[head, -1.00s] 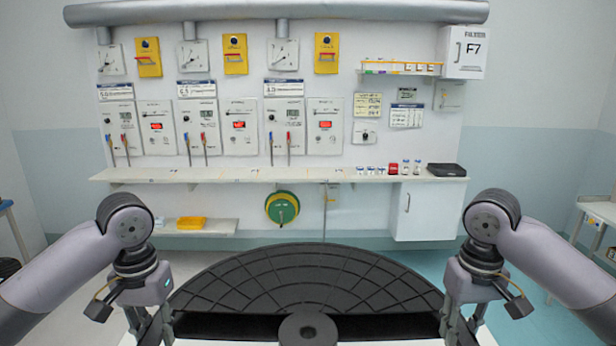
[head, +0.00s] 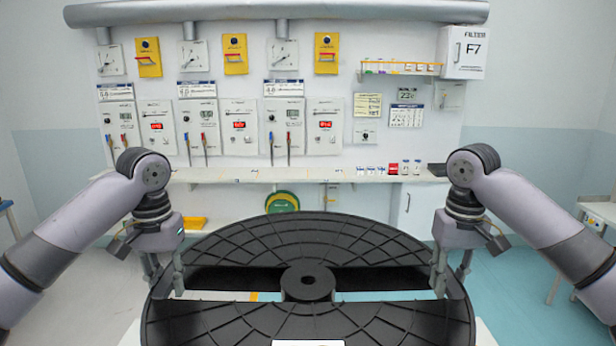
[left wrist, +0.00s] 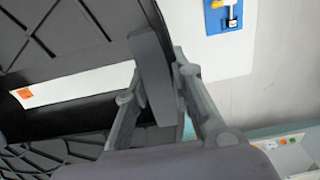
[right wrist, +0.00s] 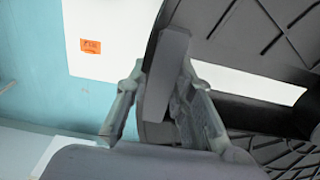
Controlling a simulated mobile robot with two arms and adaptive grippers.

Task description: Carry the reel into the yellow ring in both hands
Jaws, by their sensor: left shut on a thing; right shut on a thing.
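The reel (head: 308,240) is a large black disc with a raised hub (head: 308,282) and two wide openings beside the hub. It fills the lower middle of the head view. My left gripper (head: 165,284) is shut on its left rim, and my right gripper (head: 452,284) is shut on its right rim. The reel's ribbed face also shows in the left wrist view (left wrist: 68,28) and the right wrist view (right wrist: 278,40). The reel hides most of the floor below.
A wall panel with gauges and levers stands ahead, above a long shelf (head: 230,175). A round green thing (head: 282,202) sits below the shelf, partly behind the reel. A table (head: 598,212) stands at right.

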